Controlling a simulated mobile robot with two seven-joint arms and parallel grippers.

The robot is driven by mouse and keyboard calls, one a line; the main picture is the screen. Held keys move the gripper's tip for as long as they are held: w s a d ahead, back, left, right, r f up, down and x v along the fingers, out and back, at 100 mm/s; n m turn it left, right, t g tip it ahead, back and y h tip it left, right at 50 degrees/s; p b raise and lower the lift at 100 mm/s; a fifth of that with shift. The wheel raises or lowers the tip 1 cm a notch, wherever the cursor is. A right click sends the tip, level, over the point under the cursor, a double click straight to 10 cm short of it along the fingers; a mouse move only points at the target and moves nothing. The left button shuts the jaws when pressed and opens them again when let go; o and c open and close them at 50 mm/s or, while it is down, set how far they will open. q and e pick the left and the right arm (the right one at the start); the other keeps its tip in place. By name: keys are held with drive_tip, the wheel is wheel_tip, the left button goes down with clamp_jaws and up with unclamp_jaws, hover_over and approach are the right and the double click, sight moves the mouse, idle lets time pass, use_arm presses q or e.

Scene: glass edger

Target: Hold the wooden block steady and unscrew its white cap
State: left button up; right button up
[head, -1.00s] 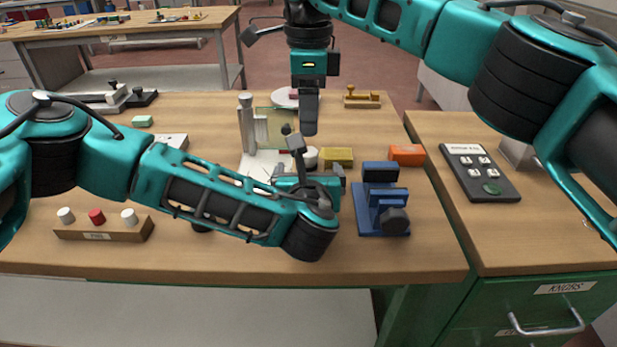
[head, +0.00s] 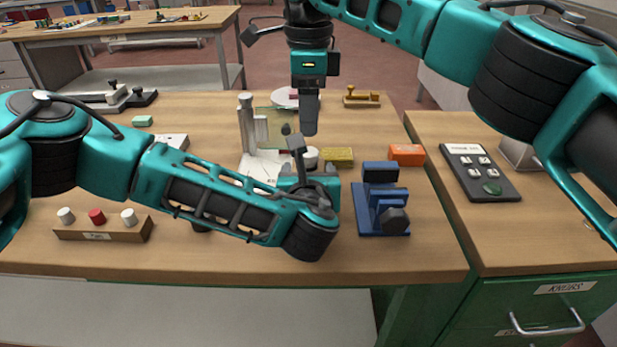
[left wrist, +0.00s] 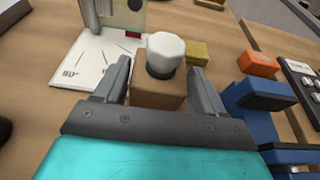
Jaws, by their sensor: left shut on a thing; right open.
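The wooden block (left wrist: 157,93) stands between the two fingers of my left gripper (left wrist: 159,78) in the left wrist view, and the gripper is shut on it. In the head view my left gripper (head: 311,180) and wrist hide most of the block. The white cap (left wrist: 165,52) sits on a dark neck on top of the block, and it also shows in the head view (head: 312,156). My right gripper (head: 309,115) is open and empty and points down above the cap, apart from it in the picture.
A white base with an upright post (head: 246,125) and a clear pane stands left of the cap. A yellow block (head: 338,156), an orange block (head: 406,154) and a blue fixture (head: 381,205) are to the right. A wooden rack of knobs (head: 104,230) lies front left.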

use_arm(q)
drive_tip(key=shift+c, duration=1.4)
clamp_jaws()
use_arm(e)
drive_tip(key=shift+m, duration=0.3)
drive_tip(key=m, duration=0.7)
drive_tip(key=shift+m, duration=0.3)
drive_tip(key=m, duration=1)
drive_tip(key=shift+m, duration=0.4)
drive_tip(key=m, duration=0.5)
drive_tip(key=shift+m, duration=0.3)
drive_tip(key=m, duration=1)
drive_tip(key=shift+m, duration=0.4)
drive_tip(key=m, duration=0.4)
drive_tip(key=shift+m, duration=0.3)
drive_tip(key=shift+f+m, duration=0.3)
wheel_tip(320, 180, down, 7)
drive_tip(key=shift+f, duration=0.2)
